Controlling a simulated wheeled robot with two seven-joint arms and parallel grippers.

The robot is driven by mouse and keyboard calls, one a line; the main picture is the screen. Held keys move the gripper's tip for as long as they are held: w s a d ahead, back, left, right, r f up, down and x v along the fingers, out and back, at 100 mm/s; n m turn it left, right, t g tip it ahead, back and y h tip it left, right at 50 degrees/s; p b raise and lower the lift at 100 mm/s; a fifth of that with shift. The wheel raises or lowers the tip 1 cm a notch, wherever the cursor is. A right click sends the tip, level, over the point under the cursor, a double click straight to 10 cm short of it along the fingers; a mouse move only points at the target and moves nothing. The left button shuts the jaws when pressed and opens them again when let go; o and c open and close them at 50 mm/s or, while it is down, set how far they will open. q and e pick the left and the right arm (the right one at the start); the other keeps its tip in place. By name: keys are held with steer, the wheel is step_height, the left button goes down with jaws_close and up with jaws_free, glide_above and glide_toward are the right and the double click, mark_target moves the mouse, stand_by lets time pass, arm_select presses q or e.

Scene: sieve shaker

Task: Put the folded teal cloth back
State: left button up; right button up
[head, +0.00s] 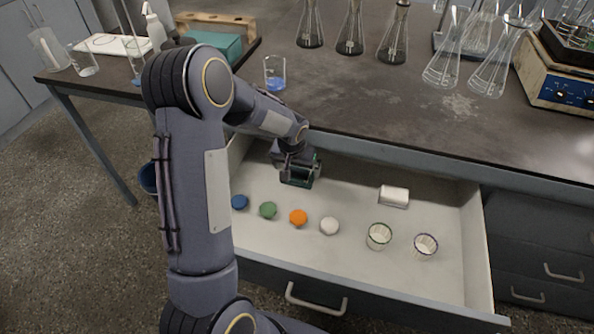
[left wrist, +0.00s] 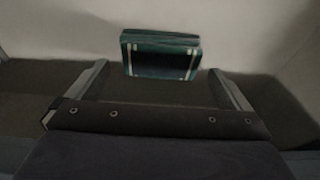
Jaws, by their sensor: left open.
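The folded teal cloth (left wrist: 161,43) lies in the open drawer, with pale stripes near its ends in the left wrist view. It sits ahead of and between the two fingers of my left gripper (left wrist: 158,67), with gaps visible on both sides. In the head view my left gripper (head: 297,174) reaches down into the back left part of the drawer, open. It hides most of the cloth there; some dark teal shows around the fingers. My right gripper is not in view.
The bench (head: 390,110) overhangs the drawer's back. A beaker with blue liquid (head: 275,73) stands near its edge; flasks stand behind.

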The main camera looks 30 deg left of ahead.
arm_select(q)
steer(key=s+d+r+h+p, duration=0.1)
steer(key=s+r, duration=0.3)
steer(key=r, duration=0.3)
steer(key=s+d+r, duration=0.1)
steer(key=s+r, duration=0.2)
steer(key=r, duration=0.3)
steer(key=s+d+r+t+h, duration=0.1)
steer(key=s+d, duration=0.3)
steer(key=s, duration=0.6)
steer(key=s+d+r+m+t+h, duration=0.1)
steer(key=s+d+r, duration=0.3)
steer(key=s, duration=0.7)
steer(key=shift+d+r+h, duration=0.35)
steer(key=shift+d+h, duration=0.35)
steer(key=shift+h, duration=0.1)
steer(key=shift+s, duration=0.1)
